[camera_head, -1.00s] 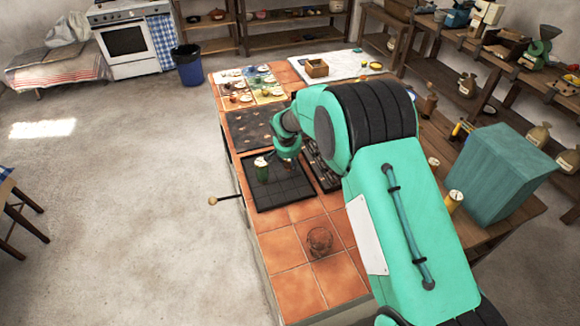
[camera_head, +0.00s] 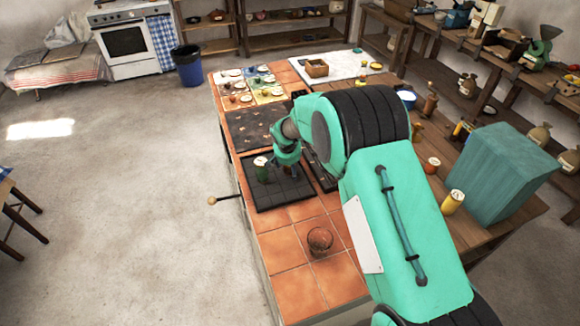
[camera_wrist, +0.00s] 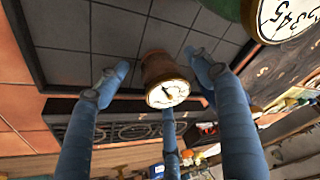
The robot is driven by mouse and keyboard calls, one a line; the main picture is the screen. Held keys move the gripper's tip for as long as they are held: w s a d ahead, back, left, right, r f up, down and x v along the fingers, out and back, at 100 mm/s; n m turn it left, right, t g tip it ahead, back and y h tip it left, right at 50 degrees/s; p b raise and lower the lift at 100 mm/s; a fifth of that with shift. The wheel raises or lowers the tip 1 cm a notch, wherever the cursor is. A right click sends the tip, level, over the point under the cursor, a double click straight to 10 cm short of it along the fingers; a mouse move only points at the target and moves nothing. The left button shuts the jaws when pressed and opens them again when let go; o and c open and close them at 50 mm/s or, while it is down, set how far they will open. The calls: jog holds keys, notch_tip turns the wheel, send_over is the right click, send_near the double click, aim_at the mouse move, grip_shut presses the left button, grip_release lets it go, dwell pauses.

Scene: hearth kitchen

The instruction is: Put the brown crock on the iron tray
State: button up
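The brown crock (camera_wrist: 160,68) has a pale dial-like top and shows in the wrist view. It appears upright on the dark gridded iron tray (camera_wrist: 120,25). My gripper (camera_wrist: 160,72) is open around it, with a gap between the crock and each side finger; a third finger shows below. In the head view my gripper (camera_head: 287,160) is low over the right part of the tray (camera_head: 270,202), and it hides the crock there.
A green crock (camera_head: 262,172) stands on the tray left of my gripper. A round brown object (camera_head: 320,239) sits on the tiles in front. A black slab (camera_head: 252,130) lies behind. A knobbed rod (camera_head: 212,201) juts out left. Bare tiles (camera_head: 285,250) are in front.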

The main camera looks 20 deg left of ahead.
jog(key=shift+r, duration=0.2)
jog(key=p+v, duration=0.2)
jog(key=v, duration=1)
dwell(0.7)
